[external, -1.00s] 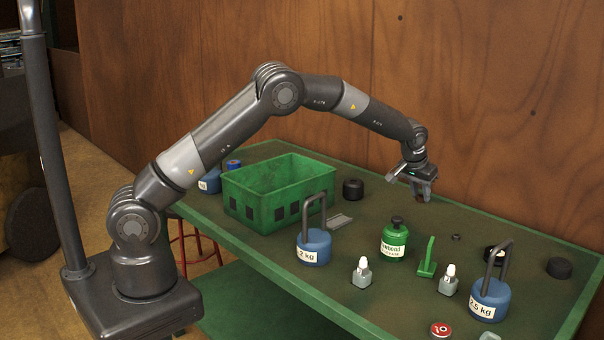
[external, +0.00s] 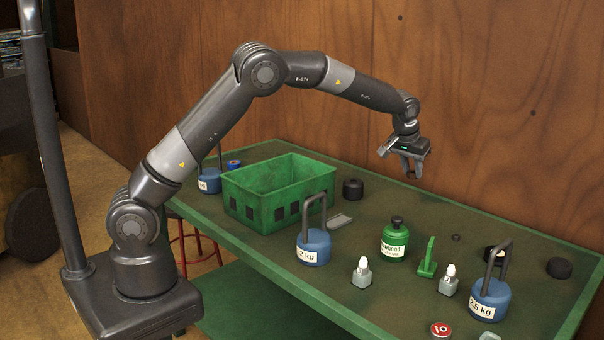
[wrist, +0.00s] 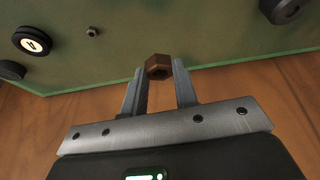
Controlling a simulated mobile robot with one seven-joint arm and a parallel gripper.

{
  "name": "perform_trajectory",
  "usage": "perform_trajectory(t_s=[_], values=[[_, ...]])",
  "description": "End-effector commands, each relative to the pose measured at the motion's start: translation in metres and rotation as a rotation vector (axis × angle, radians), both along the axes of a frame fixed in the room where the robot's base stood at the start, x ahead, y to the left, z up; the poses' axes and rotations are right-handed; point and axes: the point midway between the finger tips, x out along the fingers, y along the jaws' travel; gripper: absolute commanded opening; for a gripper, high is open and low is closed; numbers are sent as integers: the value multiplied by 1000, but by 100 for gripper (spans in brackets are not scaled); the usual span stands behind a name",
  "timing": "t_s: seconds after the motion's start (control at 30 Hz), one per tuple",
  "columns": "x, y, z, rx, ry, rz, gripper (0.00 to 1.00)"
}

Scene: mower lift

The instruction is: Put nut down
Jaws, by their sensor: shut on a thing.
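A brown hex nut (wrist: 158,67) sits between the fingertips of my gripper (wrist: 158,75) in the wrist view. My gripper (external: 409,172) is shut on it and holds it above the back part of the green table (external: 480,224), near the wooden wall. In the external view the nut (external: 411,174) is small and partly hidden by the fingers. A smaller dark nut (external: 456,237) lies on the table to the right, and it also shows in the wrist view (wrist: 92,32).
A green crate (external: 262,212) stands at the left.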

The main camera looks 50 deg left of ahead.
Motion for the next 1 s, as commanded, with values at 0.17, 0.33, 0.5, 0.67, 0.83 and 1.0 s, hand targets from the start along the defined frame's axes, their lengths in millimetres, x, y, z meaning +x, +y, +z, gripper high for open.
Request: perform_trajectory(t_s=[0.17,0.33,0.5,0.67,0.83,1.0], values=[[-7,60,4,1,0,99,4],[-28,140,8,0,-1,239,4],[-64,225,9,-1,1,400,4],[-105,291,6,-1,1,536,4],[-138,331,1,-1,0,633,4],[-162,356,-2,0,0,696,4]])
